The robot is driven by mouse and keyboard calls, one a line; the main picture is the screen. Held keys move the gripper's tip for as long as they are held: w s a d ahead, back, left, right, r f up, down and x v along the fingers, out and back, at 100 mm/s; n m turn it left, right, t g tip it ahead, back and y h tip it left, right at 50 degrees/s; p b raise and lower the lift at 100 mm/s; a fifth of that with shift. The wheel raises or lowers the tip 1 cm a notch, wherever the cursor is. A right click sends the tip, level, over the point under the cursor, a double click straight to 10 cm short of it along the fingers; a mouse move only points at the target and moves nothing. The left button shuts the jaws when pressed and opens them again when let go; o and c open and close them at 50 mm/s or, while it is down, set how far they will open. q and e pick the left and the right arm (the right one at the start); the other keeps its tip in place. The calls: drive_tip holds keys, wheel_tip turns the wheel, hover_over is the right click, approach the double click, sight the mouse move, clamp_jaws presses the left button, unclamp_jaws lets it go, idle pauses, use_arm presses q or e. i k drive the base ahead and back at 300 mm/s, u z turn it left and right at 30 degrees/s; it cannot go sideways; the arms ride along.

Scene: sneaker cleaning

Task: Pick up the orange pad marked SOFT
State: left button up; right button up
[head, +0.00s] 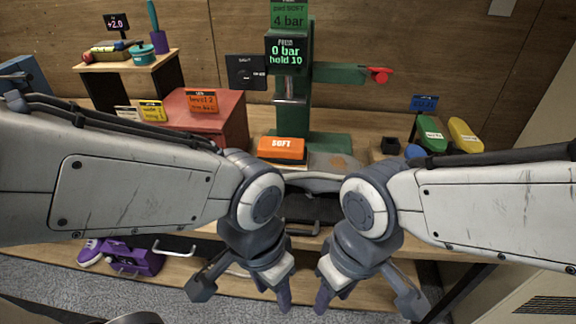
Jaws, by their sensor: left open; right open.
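The orange pad marked SOFT (282,154) lies at the centre of the workbench, at the front of the green press (294,90), with its label facing me. My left gripper (243,290) is open and empty, pointing down in front of the bench, well nearer to me than the pad. My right gripper (367,296) is also open and empty, to the right of the left one at a similar height. Neither gripper touches the pad. My arms hide much of the bench's front.
A red box (208,116) stands left of the press. The press's green arm with a red knob (379,76) reaches right. A purple item (130,259) sits low left.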

sight(268, 146)
drive_tip(key=z, duration=1)
drive_tip(key=i, duration=0.7)
drive_tip(key=u, duration=1.55)
